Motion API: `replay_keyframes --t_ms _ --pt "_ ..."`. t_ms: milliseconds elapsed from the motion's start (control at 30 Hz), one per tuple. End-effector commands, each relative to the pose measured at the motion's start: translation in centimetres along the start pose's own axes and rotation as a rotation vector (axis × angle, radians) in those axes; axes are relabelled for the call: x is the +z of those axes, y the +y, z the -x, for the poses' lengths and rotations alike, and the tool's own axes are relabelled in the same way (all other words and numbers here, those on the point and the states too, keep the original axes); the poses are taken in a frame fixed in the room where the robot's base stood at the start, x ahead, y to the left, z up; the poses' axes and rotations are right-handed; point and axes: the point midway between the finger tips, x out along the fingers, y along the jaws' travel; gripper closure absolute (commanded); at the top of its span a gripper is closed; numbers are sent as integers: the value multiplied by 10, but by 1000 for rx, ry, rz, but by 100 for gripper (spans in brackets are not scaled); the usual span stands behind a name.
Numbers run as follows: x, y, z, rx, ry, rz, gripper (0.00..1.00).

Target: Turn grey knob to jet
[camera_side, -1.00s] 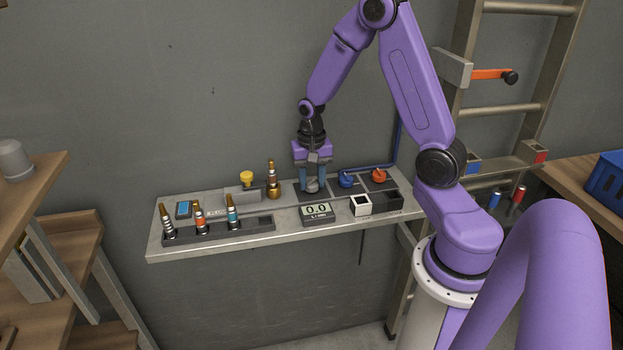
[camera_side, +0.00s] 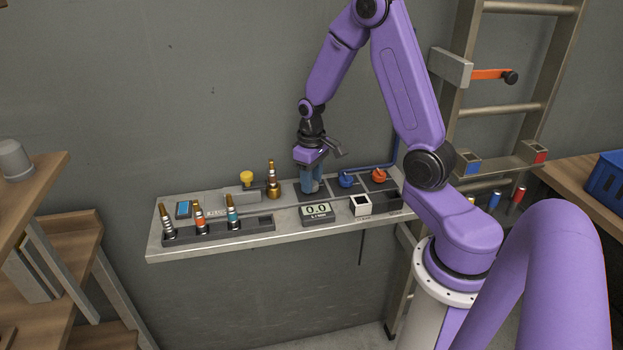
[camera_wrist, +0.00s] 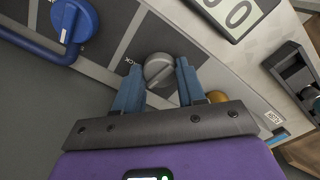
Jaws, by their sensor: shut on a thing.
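The grey knob (camera_wrist: 160,69) sits between the two blue fingers of my gripper (camera_wrist: 156,85) in the wrist view. The fingers are shut on its sides. A raised bar on the knob points toward the lower left there, and dark lettering stands beside it, only partly readable. In the side view my gripper (camera_side: 312,186) reaches down to the shelf panel and its fingers mostly hide the knob. The display (camera_side: 317,211) in front of the knob reads 0.0.
A blue knob (camera_side: 346,179) and an orange knob (camera_side: 379,175) stand right of my gripper. A brass nozzle (camera_side: 272,182) stands close on its left. Several nozzles stand in a dark rack (camera_side: 215,232).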

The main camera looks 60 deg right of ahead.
Motion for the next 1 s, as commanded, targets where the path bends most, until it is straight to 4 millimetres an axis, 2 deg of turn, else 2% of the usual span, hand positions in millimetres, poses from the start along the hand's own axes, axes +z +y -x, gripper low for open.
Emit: replay_keyframes --t_ms 400,933,967,1000 --pt "-1 0 1 1 4 182 91" --pt "-2 0 1 2 5 207 91" --pt "-2 0 1 2 5 207 54" --pt "-2 0 1 2 5 207 41"
